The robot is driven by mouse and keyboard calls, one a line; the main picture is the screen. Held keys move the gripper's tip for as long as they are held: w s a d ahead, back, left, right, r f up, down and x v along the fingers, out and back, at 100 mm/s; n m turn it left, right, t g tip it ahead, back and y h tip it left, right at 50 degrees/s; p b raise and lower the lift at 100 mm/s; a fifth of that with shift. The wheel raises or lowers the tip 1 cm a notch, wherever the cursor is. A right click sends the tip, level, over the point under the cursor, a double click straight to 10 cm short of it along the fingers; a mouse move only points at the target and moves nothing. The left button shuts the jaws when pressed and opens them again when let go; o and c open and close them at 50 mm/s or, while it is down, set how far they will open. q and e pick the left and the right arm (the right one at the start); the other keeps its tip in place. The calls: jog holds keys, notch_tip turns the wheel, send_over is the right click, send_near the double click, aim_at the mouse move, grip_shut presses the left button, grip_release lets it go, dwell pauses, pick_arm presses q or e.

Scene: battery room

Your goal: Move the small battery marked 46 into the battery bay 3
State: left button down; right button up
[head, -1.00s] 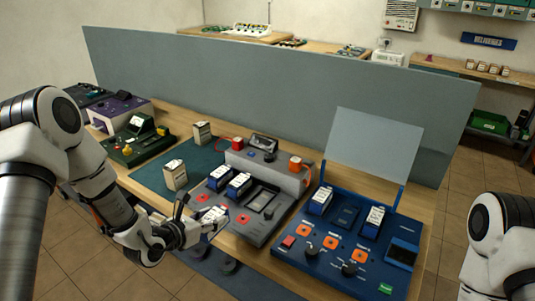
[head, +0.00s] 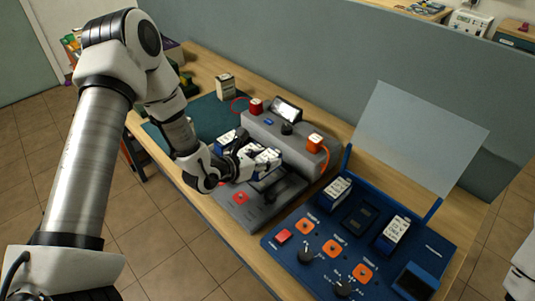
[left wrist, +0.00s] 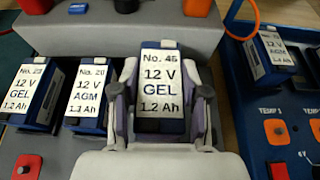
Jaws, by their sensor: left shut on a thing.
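My left gripper (head: 252,163) is shut on the small battery marked 46 (head: 267,159), a blue block with a white label. In the left wrist view the battery (left wrist: 160,85) sits upright between the two fingers (left wrist: 160,105), its label reading 12 V GEL. It is over the grey charger (head: 222,196), near the dark third bay (head: 268,183), which is partly hidden under the gripper. I cannot tell whether the battery touches the bay. Batteries 23 (left wrist: 32,95) and 20 (left wrist: 86,97) stand in the two bays to its left. My right gripper is out of view.
A blue tester (head: 320,262) with two batteries, knobs and a raised clear panel (head: 415,135) stands close on the right.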

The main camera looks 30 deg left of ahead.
pick_arm(q)
jog(key=f, duration=0.1)
jog(key=w+f+b, duration=0.1)
jog(key=f, duration=0.1)
jog(key=shift+w+d+f, duration=0.2)
jog(key=shift+d+f, duration=0.05)
jog(key=shift+d, duration=0.05)
jog(key=shift+s+a+r, duration=0.2)
jog(key=shift+s, duration=0.15)
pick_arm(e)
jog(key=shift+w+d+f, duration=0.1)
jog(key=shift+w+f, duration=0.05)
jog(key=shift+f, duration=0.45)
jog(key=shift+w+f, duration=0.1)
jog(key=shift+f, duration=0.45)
pick_arm(q)
jog(key=shift+w+d+f, duration=0.1)
jog(key=shift+w, duration=0.1)
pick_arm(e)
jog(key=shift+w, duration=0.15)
pick_arm(q)
jog(key=shift+s+b, duration=0.25)
jog(key=shift+b, duration=0.05)
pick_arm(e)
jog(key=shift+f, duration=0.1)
pick_arm(q)
jog(key=shift+w, duration=0.15)
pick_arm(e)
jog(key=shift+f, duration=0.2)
